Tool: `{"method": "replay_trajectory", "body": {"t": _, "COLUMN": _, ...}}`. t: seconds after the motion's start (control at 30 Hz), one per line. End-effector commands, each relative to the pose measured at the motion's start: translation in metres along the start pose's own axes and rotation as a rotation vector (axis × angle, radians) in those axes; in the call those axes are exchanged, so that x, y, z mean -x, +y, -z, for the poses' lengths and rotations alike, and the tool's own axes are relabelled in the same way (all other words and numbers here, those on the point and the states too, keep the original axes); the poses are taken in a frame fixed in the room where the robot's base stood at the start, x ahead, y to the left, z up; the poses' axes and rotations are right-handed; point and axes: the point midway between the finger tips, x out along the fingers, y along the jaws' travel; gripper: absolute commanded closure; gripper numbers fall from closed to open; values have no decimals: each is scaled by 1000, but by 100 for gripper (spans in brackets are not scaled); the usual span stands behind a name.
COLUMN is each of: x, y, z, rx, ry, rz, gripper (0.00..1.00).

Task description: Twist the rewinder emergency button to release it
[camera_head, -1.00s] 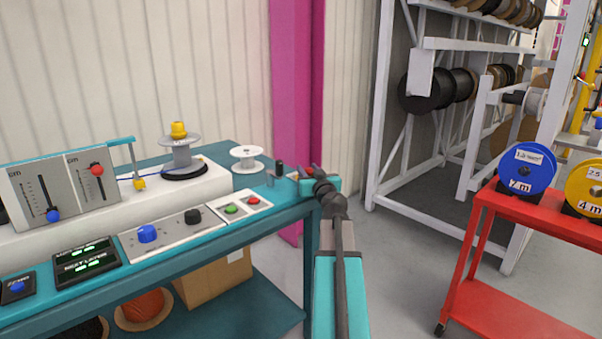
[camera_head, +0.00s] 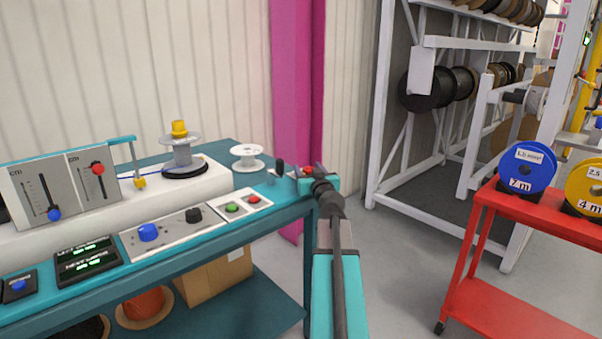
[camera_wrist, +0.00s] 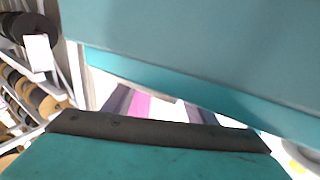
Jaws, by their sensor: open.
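My gripper (camera_head: 308,172) is at the right end of the teal bench (camera_head: 285,213) in the head view, with its dark fingers apart. A small red thing beside the fingertips, at the bench corner, may be the emergency button; the gripper covers most of it, so I cannot tell whether they touch. A panel to the left carries a red button (camera_head: 254,199) and a green button (camera_head: 232,208). The wrist view shows a large teal surface (camera_wrist: 200,40) very close, above a dark bar and a teal block; no button is recognisable there.
A white spool (camera_head: 247,152) and a dark upright peg (camera_head: 279,167) stand left of my gripper. A pink column (camera_head: 297,80) rises behind. A red cart (camera_head: 540,217) with blue and yellow reels stands right. Open floor lies between cart and bench.

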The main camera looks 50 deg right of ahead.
Motion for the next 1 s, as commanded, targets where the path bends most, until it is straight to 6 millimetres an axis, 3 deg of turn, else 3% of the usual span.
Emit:
{"method": "replay_trajectory", "body": {"t": 0.37, "x": 11, "y": 0, "z": 0, "rx": 0, "ry": 1, "rz": -2, "gripper": 48}}
{"method": "replay_trajectory", "body": {"t": 1.0, "x": 70, "y": 0, "z": 0, "rx": 0, "ry": 1, "rz": -2, "gripper": 48}}
